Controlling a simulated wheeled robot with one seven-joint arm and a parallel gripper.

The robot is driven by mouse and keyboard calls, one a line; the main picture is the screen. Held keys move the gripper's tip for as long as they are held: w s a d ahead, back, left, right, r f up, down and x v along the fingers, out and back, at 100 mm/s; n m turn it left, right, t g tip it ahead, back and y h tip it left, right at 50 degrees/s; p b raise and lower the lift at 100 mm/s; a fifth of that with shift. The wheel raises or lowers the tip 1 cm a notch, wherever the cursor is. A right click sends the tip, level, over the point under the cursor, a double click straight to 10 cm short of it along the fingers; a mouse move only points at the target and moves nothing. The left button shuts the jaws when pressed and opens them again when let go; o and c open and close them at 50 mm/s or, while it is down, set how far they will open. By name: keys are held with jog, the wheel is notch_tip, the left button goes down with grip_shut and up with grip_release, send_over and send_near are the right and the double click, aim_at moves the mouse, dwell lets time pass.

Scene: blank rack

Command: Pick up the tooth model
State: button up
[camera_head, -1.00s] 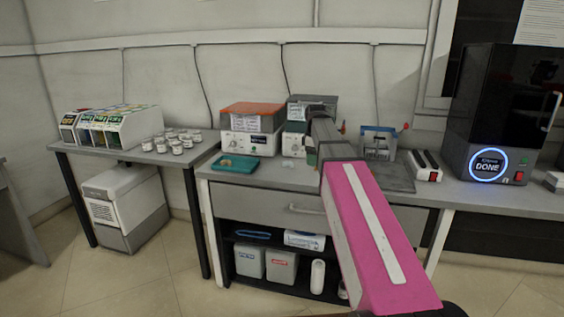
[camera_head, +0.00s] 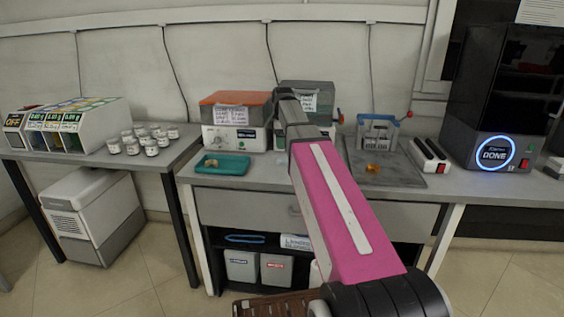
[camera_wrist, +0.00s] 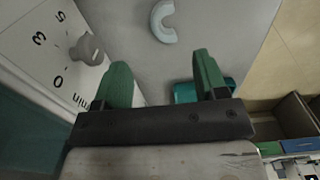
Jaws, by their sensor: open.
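The tooth model (camera_wrist: 163,22), a pale horseshoe-shaped piece, lies on the grey worktop at the top of the wrist view. My gripper (camera_wrist: 162,80) is open, with its two green fingers spread apart and nothing between them. The tooth model is beyond the fingertips in the picture, roughly in line with the gap and apart from them.
A white dial device (camera_wrist: 62,40) stands close by the left finger. Another orange piece (camera_head: 373,168) lies on the grey mat (camera_head: 404,176). Orange-lidded and grey-lidded machines line the wall.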

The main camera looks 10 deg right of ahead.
aim_at(283, 164)
jog(key=shift+s+d+f, duration=0.1)
jog(key=shift+s+f, duration=0.05)
jog(key=shift+f, duration=1.75)
jog(key=shift+s+f, duration=0.15)
jog(key=shift+f, duration=1.75)
jog(key=c, duration=1)
